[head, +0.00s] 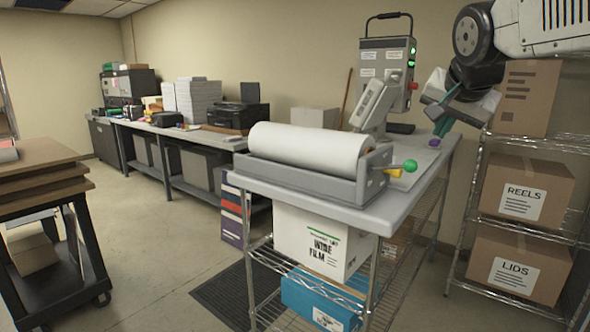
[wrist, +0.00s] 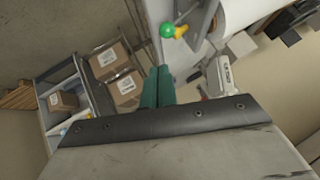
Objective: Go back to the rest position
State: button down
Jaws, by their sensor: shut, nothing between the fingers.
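My gripper (head: 441,112) hangs from the arm at the upper right in the head view, above the right end of the grey worktop (head: 405,200). In the wrist view, its teal fingers (wrist: 158,72) are together with nothing between them. The worktop carries the laminator with a large white film roll (head: 308,146). A lever with a green ball knob (head: 410,165) and a yellow part stands at the roller's right end. The green knob (wrist: 167,30) also shows in the wrist view, beyond the fingers and apart from them.
A wire rack with cartons (head: 522,187) stands at the right. A wheeled cart (head: 50,195) is at the left; floor between is open.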

jog(key=s+a+f+n+g, duration=0.2)
jog(key=s+f+n, duration=0.1)
jog(key=s+f, duration=0.4)
jog(key=s+a+f+n+g+y, duration=0.1)
jog(key=s+a+f+n+g, duration=0.1)
jog(key=s+f, duration=0.5)
jog(key=s+a+f+n+g+y, duration=0.1)
jog(key=s+a+f+n+g, duration=0.1)
jog(key=s+f, duration=0.5)
jog(key=s+n+g, duration=0.1)
jog(key=s+n, duration=0.1)
jog(key=s, duration=0.4)
jog(key=shift+s+a+f, duration=0.25)
jog(key=shift+s, duration=0.1)
